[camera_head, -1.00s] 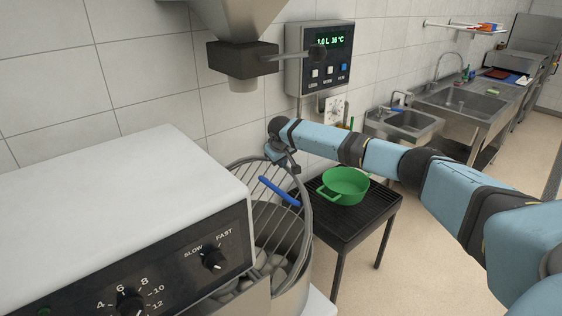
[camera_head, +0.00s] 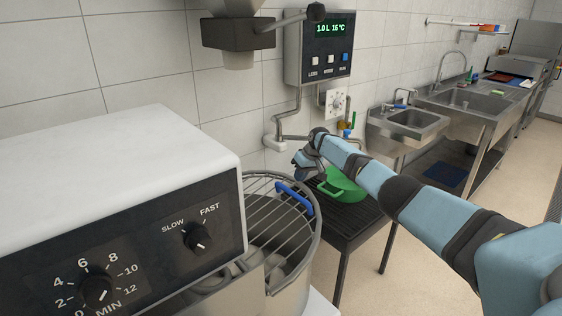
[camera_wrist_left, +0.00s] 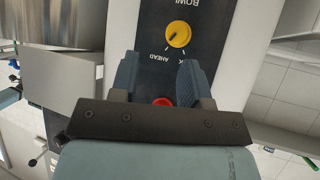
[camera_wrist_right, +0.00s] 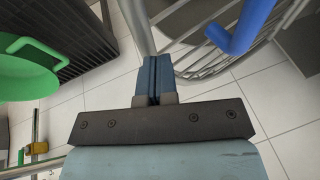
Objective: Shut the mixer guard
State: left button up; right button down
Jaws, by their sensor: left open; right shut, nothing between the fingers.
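The mixer guard (camera_head: 272,228) is a curved wire grid with a blue handle (camera_head: 296,198). It lies over the mixer bowl (camera_head: 292,290), looking close to level with the rim. Dough lumps show beneath its bars. My right gripper (camera_head: 303,164) is just beyond the guard, apart from the handle. In the right wrist view its fingers (camera_wrist_right: 153,78) are shut and empty, with the blue handle (camera_wrist_right: 242,28) to their right. My left gripper is outside the head view. In the left wrist view it is open (camera_wrist_left: 157,72), facing a panel with a yellow knob (camera_wrist_left: 178,34) and a red button (camera_wrist_left: 162,101).
The mixer's white housing (camera_head: 110,185) with dials fills the left. A green pot (camera_head: 342,187) stands on a black slatted stand (camera_head: 365,218) close to my right gripper. A water meter box (camera_head: 320,50) and pipes are on the wall. Sinks (camera_head: 480,100) stand further right.

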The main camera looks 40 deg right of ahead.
pick_arm(q)
notch_tip(320, 180, down, 6)
jog(key=w+d+b, duration=0.1)
jog(key=d+b, duration=0.1)
jog(key=b, duration=0.8)
jog(key=shift+b, duration=0.4)
pick_arm(e)
notch_tip(320, 180, down, 10)
jog(key=d+y, duration=0.1)
jog(key=shift+d+y, duration=0.4)
pick_arm(q)
jog(key=shift+w+r+t+h, duration=0.1)
jog(key=shift+r+t+h, duration=0.1)
jog(key=shift+t+h, duration=0.1)
pick_arm(e)
jog(key=shift+f, duration=0.1)
